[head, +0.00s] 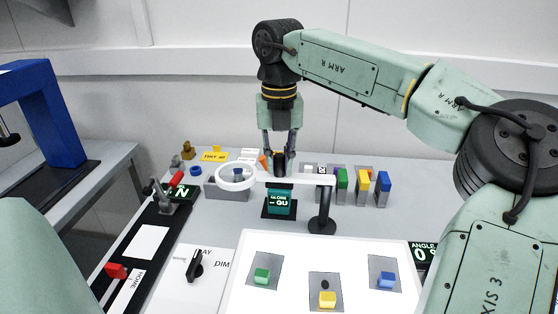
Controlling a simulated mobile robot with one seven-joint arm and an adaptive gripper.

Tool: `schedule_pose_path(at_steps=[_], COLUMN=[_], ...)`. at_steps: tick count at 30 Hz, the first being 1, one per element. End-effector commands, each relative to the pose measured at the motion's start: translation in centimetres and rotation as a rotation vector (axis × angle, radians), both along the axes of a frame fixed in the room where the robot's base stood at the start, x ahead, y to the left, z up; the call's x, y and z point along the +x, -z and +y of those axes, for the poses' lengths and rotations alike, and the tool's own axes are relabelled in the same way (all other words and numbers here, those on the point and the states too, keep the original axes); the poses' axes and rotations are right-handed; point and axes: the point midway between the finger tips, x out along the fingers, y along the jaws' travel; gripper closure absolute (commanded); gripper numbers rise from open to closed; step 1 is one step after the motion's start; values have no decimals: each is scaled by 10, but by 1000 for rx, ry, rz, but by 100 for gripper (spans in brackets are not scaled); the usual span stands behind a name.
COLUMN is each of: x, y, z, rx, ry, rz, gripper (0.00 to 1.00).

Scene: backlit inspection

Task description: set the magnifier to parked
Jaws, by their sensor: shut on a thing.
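The magnifier is a white ring (236,177) at the left end of a white bar (300,179), carried by a black post (322,208) on a round base at the bar's right end. The ring hangs over the left rear of the bench, left of the lit panel. My gripper (279,154) points down and is shut on a dark upright grip (280,165) that appears to stand on the bar between ring and post. The fingertips partly hide the grip, so the exact contact is unclear.
A bright panel (235,300) with coloured blocks on grey pads fills the front. A green-lit display (279,202) stands below the bar. Several coloured blocks in holders stand behind right. A blue frame (50,110) stands far left.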

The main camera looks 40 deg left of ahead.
Motion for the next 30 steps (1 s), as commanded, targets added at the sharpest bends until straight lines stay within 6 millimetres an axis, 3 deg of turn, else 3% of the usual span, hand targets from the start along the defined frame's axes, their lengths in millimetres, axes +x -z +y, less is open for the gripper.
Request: schedule_pose_path(at_steps=[17,18,27,30], x=[5,5,6,7], y=[0,0,0,-1], z=[1,1,1,0], rx=[-2,-1,-1,-2], ry=[38,38,39,40], rz=[-2,-3,-4,-5], gripper=[100,80,60,60])
